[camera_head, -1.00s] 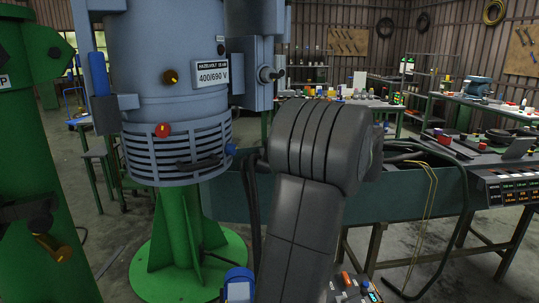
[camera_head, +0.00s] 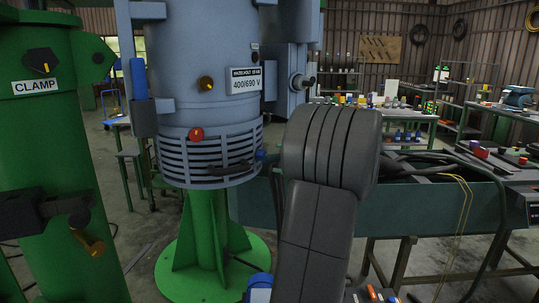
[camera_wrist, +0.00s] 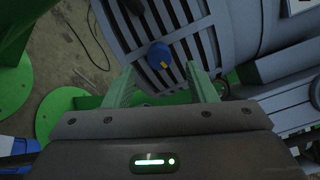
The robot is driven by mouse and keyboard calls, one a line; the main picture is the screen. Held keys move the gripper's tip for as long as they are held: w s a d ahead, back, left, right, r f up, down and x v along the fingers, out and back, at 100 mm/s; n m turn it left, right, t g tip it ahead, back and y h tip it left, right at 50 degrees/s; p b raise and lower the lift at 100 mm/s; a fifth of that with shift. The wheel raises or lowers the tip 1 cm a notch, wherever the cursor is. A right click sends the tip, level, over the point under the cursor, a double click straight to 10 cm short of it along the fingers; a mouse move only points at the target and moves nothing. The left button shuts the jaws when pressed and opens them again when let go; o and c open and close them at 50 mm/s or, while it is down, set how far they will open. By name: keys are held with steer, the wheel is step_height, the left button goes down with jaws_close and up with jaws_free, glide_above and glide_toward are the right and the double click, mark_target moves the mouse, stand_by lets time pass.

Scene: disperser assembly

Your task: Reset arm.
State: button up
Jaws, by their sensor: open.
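My gripper (camera_wrist: 163,85) shows in the wrist view with its two green fingers spread apart and nothing between them. Beyond the fingertips is the slatted lower cage of the grey-blue disperser (camera_wrist: 215,35), with a blue knob (camera_wrist: 160,54) with a yellow mark on it. In the head view, the disperser (camera_head: 205,65) stands upright on a green pedestal (camera_head: 205,225). My arm covers the middle of the head view, and my gripper is not seen there.
A green column labelled CLAMP (camera_head: 50,180) stands close at the left, with a dark bracket and brass handle. Workbenches (camera_head: 420,116) with small items stand at the back and right. A dark green bin (camera_head: 420,210) is behind my arm. Bare floor shows between.

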mark_target(265, 156)
steer(key=x, duration=0.5)
steer(key=shift+d, duration=0.1)
